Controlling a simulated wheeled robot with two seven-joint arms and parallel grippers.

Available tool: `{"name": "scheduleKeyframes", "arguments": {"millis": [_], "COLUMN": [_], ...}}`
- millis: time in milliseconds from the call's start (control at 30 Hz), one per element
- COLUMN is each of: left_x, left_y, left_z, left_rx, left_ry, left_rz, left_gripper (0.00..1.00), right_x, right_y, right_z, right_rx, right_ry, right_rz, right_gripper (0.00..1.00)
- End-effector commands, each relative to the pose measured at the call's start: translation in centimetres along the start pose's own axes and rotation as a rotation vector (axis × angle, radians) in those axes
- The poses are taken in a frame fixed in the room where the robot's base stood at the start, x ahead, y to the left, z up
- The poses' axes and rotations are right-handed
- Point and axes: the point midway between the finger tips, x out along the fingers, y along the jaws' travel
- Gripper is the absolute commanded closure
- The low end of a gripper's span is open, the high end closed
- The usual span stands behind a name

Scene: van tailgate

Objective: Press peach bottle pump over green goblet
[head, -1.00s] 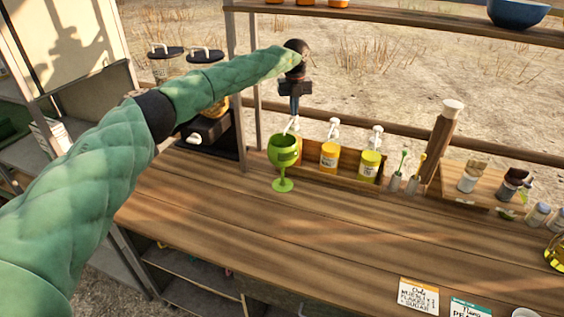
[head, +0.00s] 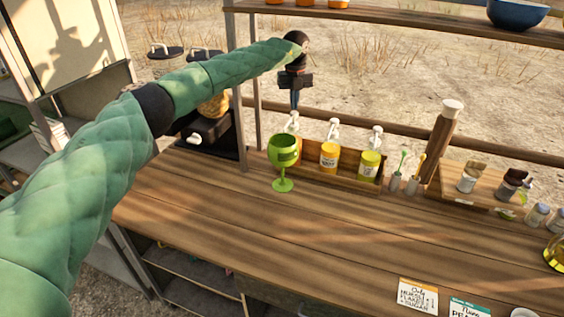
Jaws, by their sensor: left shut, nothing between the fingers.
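The green goblet (head: 284,150) stands upright on the wooden counter, in front of the left end of a wooden bottle rack (head: 345,181). A white pump head (head: 292,121) rises right behind it; its bottle is mostly hidden by the goblet. An orange-yellow pump bottle (head: 329,157) and a yellow-green pump bottle (head: 369,164) stand to its right in the rack. Their labels are too small to read, so I cannot tell which is peach. My left gripper (head: 295,103) is shut and empty, pointing down just above the left pump head. My right gripper is not in view.
A shelf (head: 390,17) runs above, with a metal upright (head: 237,80) left of the gripper. The counter's front (head: 290,240) is mostly clear, with cards at the lower right.

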Motion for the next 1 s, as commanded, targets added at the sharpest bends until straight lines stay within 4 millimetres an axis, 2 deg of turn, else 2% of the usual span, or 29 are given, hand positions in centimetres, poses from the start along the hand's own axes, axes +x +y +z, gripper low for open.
{"name": "scheduleKeyframes", "arguments": {"millis": [333, 1000], "left_x": [-0.5, -5.8], "left_y": [0.0, 0.0], "left_z": [0.0, 0.0], "left_rx": [0.0, 0.0], "left_ry": [-0.001, -0.001], "left_rz": [0.0, -0.001], "left_gripper": [1.0, 1.0], "right_x": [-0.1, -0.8], "right_y": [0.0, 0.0], "right_z": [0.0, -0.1], "right_rx": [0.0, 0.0], "right_ry": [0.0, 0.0], "right_rz": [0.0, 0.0], "right_gripper": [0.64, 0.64]}}
